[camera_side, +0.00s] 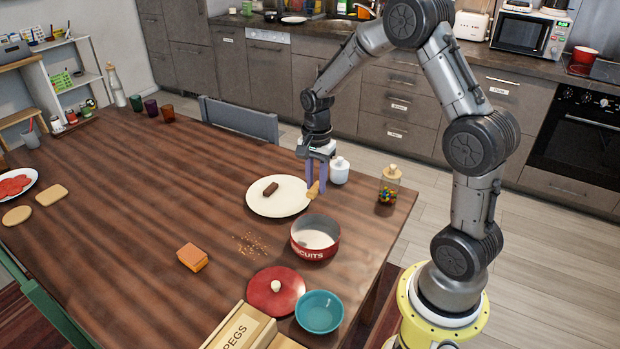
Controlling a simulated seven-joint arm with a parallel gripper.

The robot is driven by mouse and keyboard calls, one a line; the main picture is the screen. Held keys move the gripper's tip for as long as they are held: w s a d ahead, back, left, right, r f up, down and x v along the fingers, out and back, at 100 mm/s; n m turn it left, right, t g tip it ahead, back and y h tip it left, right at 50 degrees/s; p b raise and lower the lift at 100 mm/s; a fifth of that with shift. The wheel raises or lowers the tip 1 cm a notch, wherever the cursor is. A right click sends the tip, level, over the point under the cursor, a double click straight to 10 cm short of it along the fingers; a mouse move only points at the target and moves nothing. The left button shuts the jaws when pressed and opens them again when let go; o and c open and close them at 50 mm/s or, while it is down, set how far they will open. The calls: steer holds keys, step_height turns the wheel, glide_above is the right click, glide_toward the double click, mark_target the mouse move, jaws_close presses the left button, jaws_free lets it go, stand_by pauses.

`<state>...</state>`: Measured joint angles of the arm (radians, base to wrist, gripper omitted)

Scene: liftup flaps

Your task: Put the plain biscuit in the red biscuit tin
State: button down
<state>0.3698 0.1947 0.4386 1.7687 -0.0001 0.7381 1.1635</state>
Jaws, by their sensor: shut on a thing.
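My gripper (317,187) points down at the right edge of the cream plate (290,208). Its purple fingers are shut on the plain biscuit (313,191), a small golden-tan piece held tilted on edge. I cannot tell whether the biscuit touches the plate or table. A dark chocolate-coloured biscuit (270,188) lies on the plate. The red biscuit tin (309,252), marked "BISCUITS", stands open just in front of the gripper, with a pale inside. Its red lid (262,297) with a cream knob lies on the table in front of the tin.
A teal bowl (319,312) and a wooden "PEGS" box (238,330) stand near the front edge. A white jar (339,170) is close behind the gripper; a sweets jar (389,186) is right. Crumbs (251,243) and an orange block (192,257) lie left of the tin.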

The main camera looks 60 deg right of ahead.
steer(key=shift+n, duration=0.3)
steer(key=shift+a+f, duration=0.7)
steer(key=shift+f, duration=0.75)
steer(key=shift+a+f, duration=0.65)
steer(key=shift+f, duration=0.8)
steer(key=shift+a+f, duration=0.7)
steer(key=shift+f, duration=0.75)
steer(key=c, duration=0.6)
jaws_free()
steer(key=shift+r, duration=0.15)
step_height(320, 180, up, 8)
